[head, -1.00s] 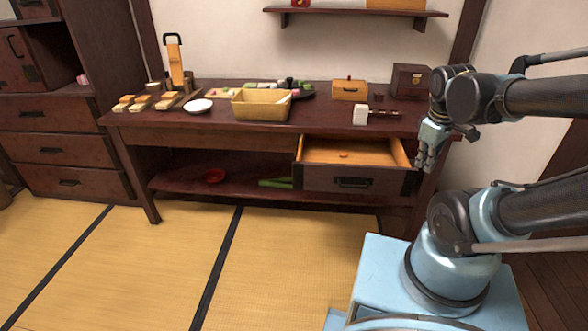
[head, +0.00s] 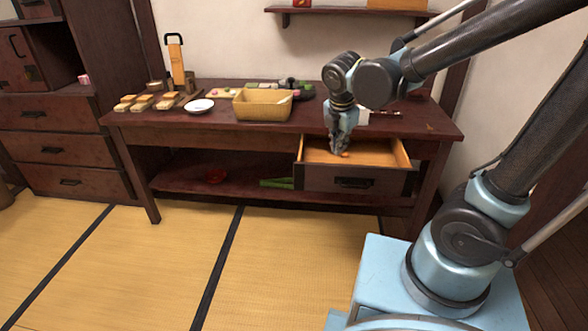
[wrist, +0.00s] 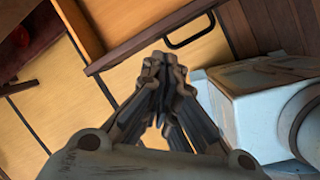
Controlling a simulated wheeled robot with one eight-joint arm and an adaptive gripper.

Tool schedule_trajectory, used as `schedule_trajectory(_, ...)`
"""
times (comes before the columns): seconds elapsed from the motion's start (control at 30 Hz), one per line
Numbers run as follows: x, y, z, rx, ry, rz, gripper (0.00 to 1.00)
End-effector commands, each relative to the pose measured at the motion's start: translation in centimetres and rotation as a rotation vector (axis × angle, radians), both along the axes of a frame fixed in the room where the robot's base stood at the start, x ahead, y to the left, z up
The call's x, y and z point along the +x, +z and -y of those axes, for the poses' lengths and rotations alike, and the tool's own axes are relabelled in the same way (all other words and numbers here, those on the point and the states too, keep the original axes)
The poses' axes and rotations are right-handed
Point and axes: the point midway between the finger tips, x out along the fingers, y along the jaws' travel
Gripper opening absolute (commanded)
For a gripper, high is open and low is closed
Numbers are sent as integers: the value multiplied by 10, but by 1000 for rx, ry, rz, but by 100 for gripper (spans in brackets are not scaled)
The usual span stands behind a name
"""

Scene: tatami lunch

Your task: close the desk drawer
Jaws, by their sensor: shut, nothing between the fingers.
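The desk drawer (head: 325,176) is pulled out at the right of the desk, its orange-brown inside showing. Its dark front has a black handle (head: 353,182). My gripper (head: 338,151) points down and overlaps the drawer's opening in the head view. In the wrist view its closed fingertips (wrist: 160,62) show just outside the drawer's front edge (wrist: 140,43), left of and below the handle (wrist: 190,30). The fingers are shut and empty. I cannot tell their height or whether they touch the drawer.
The desk (head: 222,133) holds a tan basket (head: 262,106), a white plate (head: 199,106) and food pieces. A drawer cabinet (head: 70,150) stands left. The tatami floor (head: 285,250) before the desk is clear.

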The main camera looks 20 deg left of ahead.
Motion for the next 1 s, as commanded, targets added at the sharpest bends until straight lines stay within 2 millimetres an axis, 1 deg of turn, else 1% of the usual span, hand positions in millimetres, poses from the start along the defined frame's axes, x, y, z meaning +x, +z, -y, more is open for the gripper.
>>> schedule_trajectory(0.03,-8,-2,-17,-17,79,7,0)
schedule_trajectory(0.2,-36,-8,-65,-83,346,38,0)
schedule_trajectory(0.3,-54,-13,-89,-120,488,58,0)
schedule_trajectory(0.43,-74,-18,-111,-156,627,78,0)
schedule_trajectory(0.53,-83,-21,-121,-173,689,87,0)
schedule_trajectory(0.67,-87,-23,-126,-182,722,93,0)
schedule_trajectory(0.87,-81,-36,-127,-183,721,92,0)
schedule_trajectory(1.0,-75,-52,-129,-183,722,91,0)
